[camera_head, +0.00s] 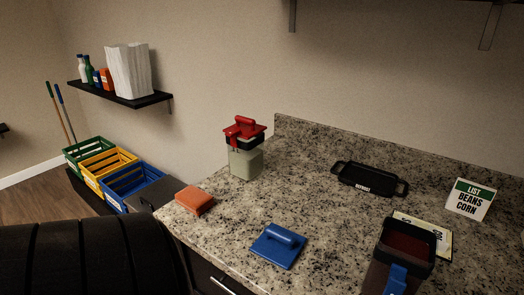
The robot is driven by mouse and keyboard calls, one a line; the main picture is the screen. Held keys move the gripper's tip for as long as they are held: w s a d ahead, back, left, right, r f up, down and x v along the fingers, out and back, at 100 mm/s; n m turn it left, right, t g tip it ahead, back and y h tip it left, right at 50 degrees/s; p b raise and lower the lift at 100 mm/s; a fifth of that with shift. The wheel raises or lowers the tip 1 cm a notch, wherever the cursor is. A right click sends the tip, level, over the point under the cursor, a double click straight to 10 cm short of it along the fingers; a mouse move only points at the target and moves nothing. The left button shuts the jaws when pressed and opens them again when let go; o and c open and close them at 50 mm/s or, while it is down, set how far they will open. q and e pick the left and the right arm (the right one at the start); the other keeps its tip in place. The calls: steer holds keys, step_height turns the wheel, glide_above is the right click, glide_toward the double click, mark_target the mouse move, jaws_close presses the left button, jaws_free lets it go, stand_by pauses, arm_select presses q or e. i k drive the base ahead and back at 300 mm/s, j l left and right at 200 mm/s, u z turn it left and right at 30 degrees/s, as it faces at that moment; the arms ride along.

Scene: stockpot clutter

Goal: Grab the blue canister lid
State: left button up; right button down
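The blue canister lid (278,246) lies on the granite counter, near its front edge, with its raised handle facing up. To its right, an open canister (405,252) with a black rim and a blue latch stands partly cut off by the bottom of the picture. It has dark reddish contents. Neither of my grippers shows in the head view, so nothing is seen touching the lid.
A canister with a red lid (245,155) and an orange sponge-like block (194,201) sit to the left on the counter (330,225). Counter around the lid is clear.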

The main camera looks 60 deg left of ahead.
mark_target(278, 245)
steer(key=u, duration=1.45)
